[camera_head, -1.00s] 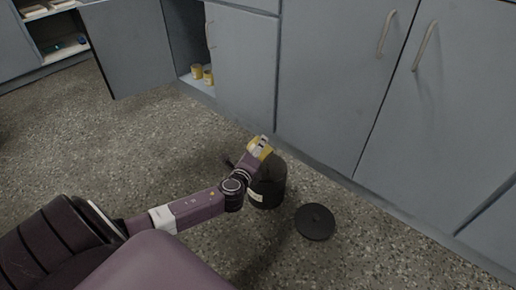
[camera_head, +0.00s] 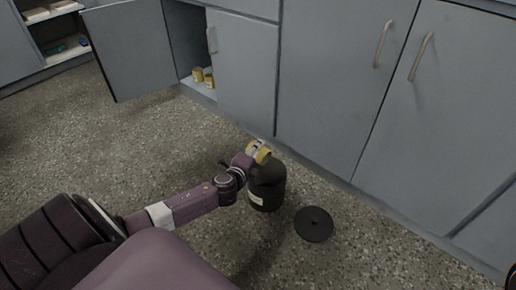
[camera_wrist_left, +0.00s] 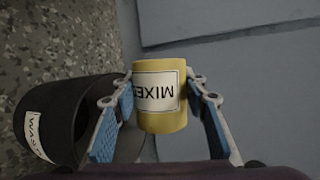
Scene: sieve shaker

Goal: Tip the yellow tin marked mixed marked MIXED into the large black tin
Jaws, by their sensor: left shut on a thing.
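The yellow tin (camera_wrist_left: 160,122) has a white label reading MIXED. My left gripper (camera_wrist_left: 160,105) is shut on it, with a finger on each side in the left wrist view. In the head view the yellow tin (camera_head: 263,156) is at the upper edge of the large black tin (camera_head: 268,188), with my left gripper (camera_head: 257,150) around it. The large black tin also shows in the left wrist view (camera_wrist_left: 75,95), open, with a partly visible white label. I cannot tell whether anything is inside either tin.
A round black lid (camera_head: 314,224) lies on the speckled floor right of the black tin. Grey cabinets (camera_head: 325,80) stand close behind. An open cupboard holds yellow tins (camera_head: 203,77). Floor at left is clear.

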